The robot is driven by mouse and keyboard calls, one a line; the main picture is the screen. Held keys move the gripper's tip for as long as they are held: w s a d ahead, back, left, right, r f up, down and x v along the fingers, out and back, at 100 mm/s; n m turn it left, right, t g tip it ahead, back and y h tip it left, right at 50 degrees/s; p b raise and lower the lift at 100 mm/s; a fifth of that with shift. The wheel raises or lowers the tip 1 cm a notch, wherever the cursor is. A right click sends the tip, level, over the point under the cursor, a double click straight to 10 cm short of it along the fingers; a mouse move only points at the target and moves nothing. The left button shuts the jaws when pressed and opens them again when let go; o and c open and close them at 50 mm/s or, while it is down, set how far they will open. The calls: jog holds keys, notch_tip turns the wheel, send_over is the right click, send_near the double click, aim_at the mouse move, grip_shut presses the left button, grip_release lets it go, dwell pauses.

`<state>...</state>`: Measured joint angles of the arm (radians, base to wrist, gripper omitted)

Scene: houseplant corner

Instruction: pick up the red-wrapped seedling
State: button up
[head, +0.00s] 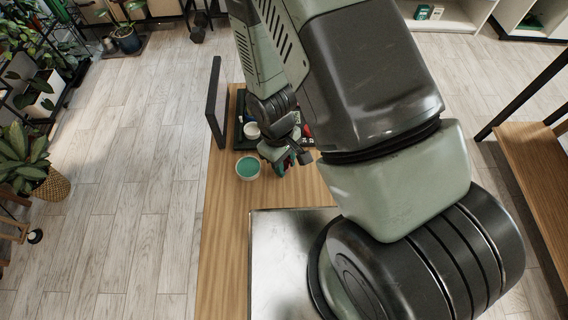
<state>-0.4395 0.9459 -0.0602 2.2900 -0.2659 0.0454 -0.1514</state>
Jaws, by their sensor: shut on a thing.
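My gripper (279,157) is over the wooden table, just right of a green-filled bowl. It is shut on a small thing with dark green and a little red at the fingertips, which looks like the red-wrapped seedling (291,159). Most of it is hidden by my gripper, so its tilt and whether it touches the table cannot be told. A small red patch (307,131) shows further back in the black tray; what it belongs to is unclear.
The white bowl (248,168) with a green inside stands close left of my gripper. Behind is the black tray (240,112) with small pale pots (251,130). A dark upright panel (215,105) stands at the table's left edge. Bare wood (222,215) lies in front.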

jog(key=shift+c, duration=0.2)
notch_tip(320, 180, up, 9)
jog(key=shift+f, duration=0.1)
send_over(250, 169)
jog(key=shift+w+a+f, duration=0.1)
jog(key=shift+w+f, duration=0.05)
jog(key=shift+f, duration=0.35)
jog(key=shift+w+a+f, duration=0.1)
jog(key=shift+f, duration=2.75)
jog(key=shift+f, duration=0.5)
jog(key=shift+r, duration=3)
